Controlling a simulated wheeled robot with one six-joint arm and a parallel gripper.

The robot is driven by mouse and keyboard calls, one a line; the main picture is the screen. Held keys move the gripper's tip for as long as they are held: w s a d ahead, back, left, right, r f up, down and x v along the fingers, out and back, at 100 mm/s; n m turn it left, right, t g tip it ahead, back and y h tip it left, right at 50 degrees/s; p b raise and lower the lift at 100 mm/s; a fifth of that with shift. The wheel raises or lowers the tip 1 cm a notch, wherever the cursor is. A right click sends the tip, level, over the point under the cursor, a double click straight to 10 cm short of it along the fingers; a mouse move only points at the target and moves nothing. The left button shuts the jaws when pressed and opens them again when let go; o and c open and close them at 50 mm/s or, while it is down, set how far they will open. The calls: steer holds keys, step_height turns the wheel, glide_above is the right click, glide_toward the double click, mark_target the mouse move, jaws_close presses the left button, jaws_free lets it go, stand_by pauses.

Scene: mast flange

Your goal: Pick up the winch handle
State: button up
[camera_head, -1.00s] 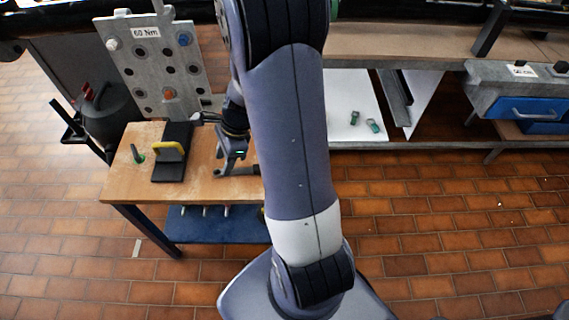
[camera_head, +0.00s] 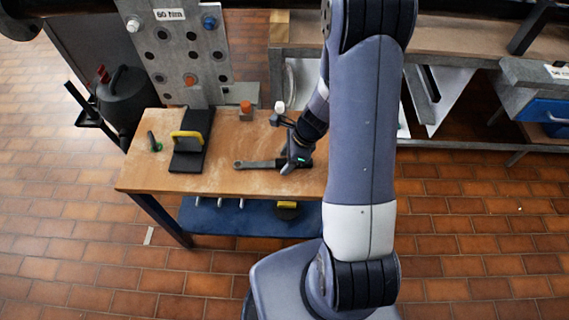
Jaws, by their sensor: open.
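A dark grey bar with a ring at its left end, which looks like the winch handle (camera_head: 258,165), lies flat on the wooden table top (camera_head: 230,185). My gripper (camera_head: 296,163) is open at the bar's right part, with its fingers pointing down. I cannot tell from this view whether the fingers stand around the bar or only above it. The bar's right end shows just past the fingers. Nothing is seen lifted.
A black block with a yellow handle (camera_head: 187,135) and a small green-based dark peg (camera_head: 154,142) stand left of the bar. An orange-topped block (camera_head: 246,111) is behind. A drilled plate (camera_head: 185,50) rises at the back. The table's front middle is clear.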

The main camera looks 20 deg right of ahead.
steer(key=shift+f, duration=0.25)
stand_by(0.4)
jaws_close()
stand_by(0.4)
